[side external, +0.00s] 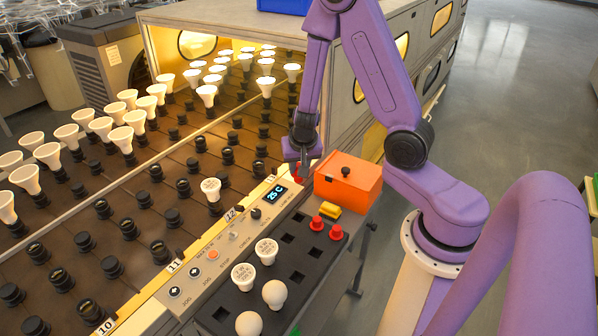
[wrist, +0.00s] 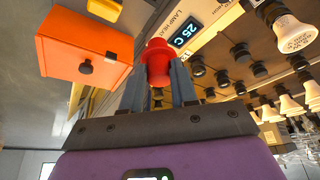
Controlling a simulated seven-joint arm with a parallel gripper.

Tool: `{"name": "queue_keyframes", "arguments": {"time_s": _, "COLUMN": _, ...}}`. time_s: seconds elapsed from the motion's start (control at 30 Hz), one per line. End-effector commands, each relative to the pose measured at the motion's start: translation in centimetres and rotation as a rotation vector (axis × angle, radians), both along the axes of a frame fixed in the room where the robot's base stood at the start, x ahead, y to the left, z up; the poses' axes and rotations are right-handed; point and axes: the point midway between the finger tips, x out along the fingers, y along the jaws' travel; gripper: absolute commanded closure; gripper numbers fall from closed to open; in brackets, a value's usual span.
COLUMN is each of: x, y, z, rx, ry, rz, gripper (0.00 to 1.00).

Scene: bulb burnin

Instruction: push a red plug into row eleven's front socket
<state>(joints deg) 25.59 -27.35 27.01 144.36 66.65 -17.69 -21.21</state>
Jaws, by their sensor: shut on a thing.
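My gripper (side external: 302,163) is shut on a red plug (wrist: 157,62), held upright between the fingertips in the wrist view. In the side view the plug (side external: 299,172) is partly hidden by the fingers. It is above the far end of the control panel, left of the orange box. The row label 11 (side external: 175,265) is at the front edge of the rack. The black socket nearest it (side external: 160,251) looks empty and lies well toward the lower left of my gripper. Two more red plugs (side external: 317,223) (side external: 336,232) stand in the black tray.
The orange box (side external: 347,182) with a black knob stands close to my gripper. The black tray (side external: 215,314) also holds several white bulbs and a yellow block (side external: 330,209). A white bulb (side external: 211,187) stands in row twelve's front socket. The panel display (side external: 276,194) reads 25 C.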

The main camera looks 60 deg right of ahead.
Motion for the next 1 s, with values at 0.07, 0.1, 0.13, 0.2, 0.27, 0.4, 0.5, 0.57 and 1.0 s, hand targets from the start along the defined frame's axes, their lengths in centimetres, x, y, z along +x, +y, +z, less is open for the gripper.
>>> {"name": "queue_keyframes", "arguments": {"time_s": 0.07, "x": 0.0, "y": 0.1, "z": 0.3, "rx": 0.001, "ry": -0.001, "rz": 0.0, "gripper": 1.0}}
{"name": "queue_keyframes", "arguments": {"time_s": 0.1, "x": 0.0, "y": 0.1, "z": 0.4, "rx": 0.001, "ry": -0.001, "rz": 0.006, "gripper": 1.0}}
{"name": "queue_keyframes", "arguments": {"time_s": 0.13, "x": 0.0, "y": 0.2, "z": 0.5, "rx": 0.002, "ry": -0.002, "rz": 0.013, "gripper": 1.0}}
{"name": "queue_keyframes", "arguments": {"time_s": 0.2, "x": 0.0, "y": 0.6, "z": 0.7, "rx": 0.001, "ry": -0.001, "rz": 0.04, "gripper": 1.0}}
{"name": "queue_keyframes", "arguments": {"time_s": 0.27, "x": 0.0, "y": 1.0, "z": 0.9, "rx": 0.001, "ry": -0.002, "rz": 0.077, "gripper": 1.0}}
{"name": "queue_keyframes", "arguments": {"time_s": 0.4, "x": 0.1, "y": 2.4, "z": 1.5, "rx": 0.002, "ry": -0.002, "rz": 0.182, "gripper": 1.0}}
{"name": "queue_keyframes", "arguments": {"time_s": 0.5, "x": 0.1, "y": 3.3, "z": 1.9, "rx": 0.001, "ry": -0.003, "rz": 0.249, "gripper": 1.0}}
{"name": "queue_keyframes", "arguments": {"time_s": 0.57, "x": 0.1, "y": 3.8, "z": 2.0, "rx": 0.001, "ry": -0.002, "rz": 0.285, "gripper": 1.0}}
{"name": "queue_keyframes", "arguments": {"time_s": 1.0, "x": 0.4, "y": 8.0, "z": 3.4, "rx": 0.001, "ry": -0.003, "rz": 0.563, "gripper": 1.0}}
